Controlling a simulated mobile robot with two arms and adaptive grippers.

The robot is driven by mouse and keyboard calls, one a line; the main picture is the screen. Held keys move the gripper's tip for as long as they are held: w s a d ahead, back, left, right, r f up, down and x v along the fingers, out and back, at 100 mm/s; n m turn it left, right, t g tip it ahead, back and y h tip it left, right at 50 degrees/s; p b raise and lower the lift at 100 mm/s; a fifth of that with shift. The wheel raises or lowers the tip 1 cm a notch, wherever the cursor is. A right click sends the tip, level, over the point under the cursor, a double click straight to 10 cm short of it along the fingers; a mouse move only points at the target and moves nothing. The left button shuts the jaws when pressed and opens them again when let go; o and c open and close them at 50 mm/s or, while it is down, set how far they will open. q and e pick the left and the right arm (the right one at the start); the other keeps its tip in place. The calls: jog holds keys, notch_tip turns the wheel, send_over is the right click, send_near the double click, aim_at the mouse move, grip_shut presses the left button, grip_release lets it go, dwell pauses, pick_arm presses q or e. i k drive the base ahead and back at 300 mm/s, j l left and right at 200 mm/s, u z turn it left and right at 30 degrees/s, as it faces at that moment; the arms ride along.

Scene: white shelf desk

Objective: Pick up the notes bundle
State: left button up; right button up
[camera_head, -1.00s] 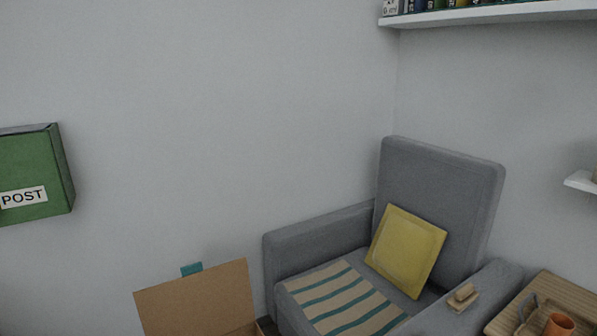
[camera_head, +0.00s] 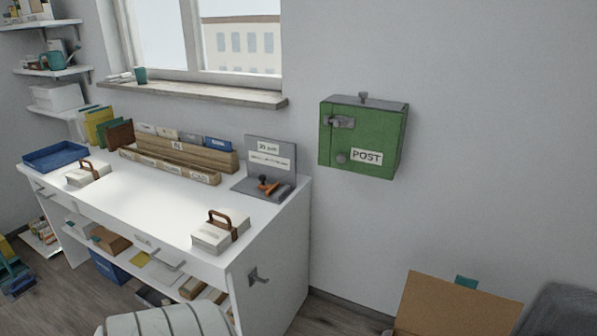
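Two white bundles with brown straps and handles sit on the white shelf desk (camera_head: 145,205). One bundle (camera_head: 220,233) is at the desk's near right corner. The other bundle (camera_head: 87,175) is near its left end, by the blue tray. I cannot tell from their look which is the notes bundle. Neither of my grippers is in view.
A wooden card rack (camera_head: 185,155) and a grey sign stand (camera_head: 268,165) line the desk's back. A blue tray (camera_head: 55,157) is at the left. A green post box (camera_head: 363,137) hangs on the wall. A rounded striped pale shape (camera_head: 165,321) is in front of the desk.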

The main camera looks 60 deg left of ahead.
aim_at(221, 229)
jog(key=u, duration=2.4)
jog(key=i+j, duration=0.1)
jog(key=i, duration=0.1)
